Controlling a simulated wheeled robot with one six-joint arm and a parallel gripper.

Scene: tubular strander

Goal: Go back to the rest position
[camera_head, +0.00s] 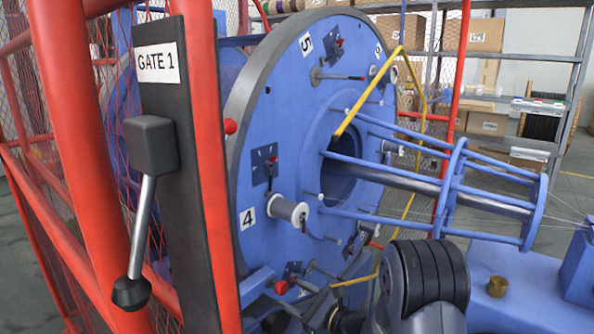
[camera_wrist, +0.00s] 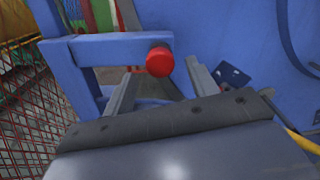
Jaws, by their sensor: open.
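My gripper (camera_wrist: 161,70) is open in the wrist view, its two grey fingers spread apart with nothing held. A round red knob (camera_wrist: 160,61) on the end of a blue bar (camera_wrist: 110,50) shows between the fingertips; I cannot tell whether the fingers touch it. In the camera_head view, my dark arm (camera_head: 425,280) is low at the right of centre, in front of the strander. The big blue disc (camera_head: 290,120) fills the middle, with numbered stations and a white spool (camera_head: 288,211) beside the number 4. My fingers are hard to make out there.
A red gate frame (camera_head: 75,120) with wire mesh and a GATE 1 lever (camera_head: 140,230) stands close at the left. A blue rod cage (camera_head: 490,195) reaches right from the disc, with thin wires. A yellow bar (camera_head: 365,95) crosses the disc. Shelves with boxes (camera_head: 480,35) stand behind.

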